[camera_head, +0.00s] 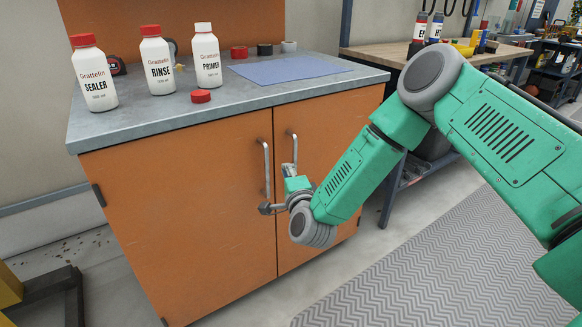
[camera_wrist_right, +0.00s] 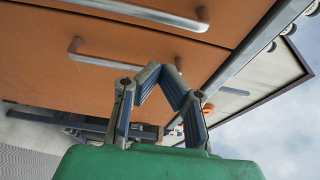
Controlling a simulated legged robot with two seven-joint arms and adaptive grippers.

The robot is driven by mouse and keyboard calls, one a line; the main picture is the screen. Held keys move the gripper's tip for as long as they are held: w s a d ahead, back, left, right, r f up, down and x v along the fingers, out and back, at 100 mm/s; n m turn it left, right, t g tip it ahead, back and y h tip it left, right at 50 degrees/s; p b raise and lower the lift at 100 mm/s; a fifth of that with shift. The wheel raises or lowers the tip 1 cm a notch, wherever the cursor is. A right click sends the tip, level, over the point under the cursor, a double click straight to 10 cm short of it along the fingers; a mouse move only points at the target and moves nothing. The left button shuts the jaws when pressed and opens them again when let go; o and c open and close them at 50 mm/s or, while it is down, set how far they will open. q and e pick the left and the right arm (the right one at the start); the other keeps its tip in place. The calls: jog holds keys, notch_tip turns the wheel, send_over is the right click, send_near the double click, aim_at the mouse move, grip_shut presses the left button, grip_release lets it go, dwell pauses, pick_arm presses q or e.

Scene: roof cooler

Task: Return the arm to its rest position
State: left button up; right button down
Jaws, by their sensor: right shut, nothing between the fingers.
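My right arm (camera_head: 345,180), green with grey joints, comes in from the right in the head view and reaches down in front of the orange cabinet. My right gripper (camera_head: 290,172) is by the two door handles, partly hidden behind its own wrist. In the right wrist view the gripper (camera_wrist_right: 162,72) has its fingertips together, with nothing between them. A metal handle (camera_wrist_right: 138,62) lies just beyond the fingers there; I cannot tell whether they touch it. Both cabinet doors (camera_head: 200,215) look closed. My left gripper is not in view.
Sealer (camera_head: 95,85), rinse (camera_head: 158,70) and primer (camera_head: 207,62) bottles stand on the grey counter (camera_head: 150,112). A loose red cap (camera_head: 200,96) and a blue mat (camera_head: 288,69) lie there too. A workbench (camera_head: 385,53) stands behind my arm. The patterned floor mat (camera_head: 440,275) is clear.

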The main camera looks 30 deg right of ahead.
jog(key=s+a+f+n+g+y+p, duration=0.25)
jog(key=s+f+n, duration=0.2)
jog(key=s, duration=0.35)
jog(key=s+a+f+n+g+y+p, duration=0.25)
jog(key=s+a+n+g, duration=0.2)
jog(key=s, duration=0.35)
jog(key=s+a+f+n+g+y+p, duration=0.1)
jog(key=s+a+f+n+g+p, duration=0.15)
jog(key=s+f+n, duration=0.35)
pick_arm(q)
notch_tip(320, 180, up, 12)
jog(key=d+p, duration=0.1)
jog(key=p, duration=0.2)
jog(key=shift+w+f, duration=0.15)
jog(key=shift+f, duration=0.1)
pick_arm(e)
jog(key=s+d+r+n+g, duration=0.1)
jog(key=s+d+n+g, duration=0.2)
jog(key=s, duration=0.7)
jog(key=s+d+r+n+g+h, duration=0.1)
jog(key=s+d+n+g, duration=0.2)
jog(key=s, duration=0.7)
jog(key=shift+s+d+r+g+h, duration=0.15)
jog(key=shift+d+r+g+h, duration=0.15)
jog(key=shift+d+g, duration=0.4)
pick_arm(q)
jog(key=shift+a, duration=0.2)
pick_arm(e)
jog(key=shift+a, duration=0.3)
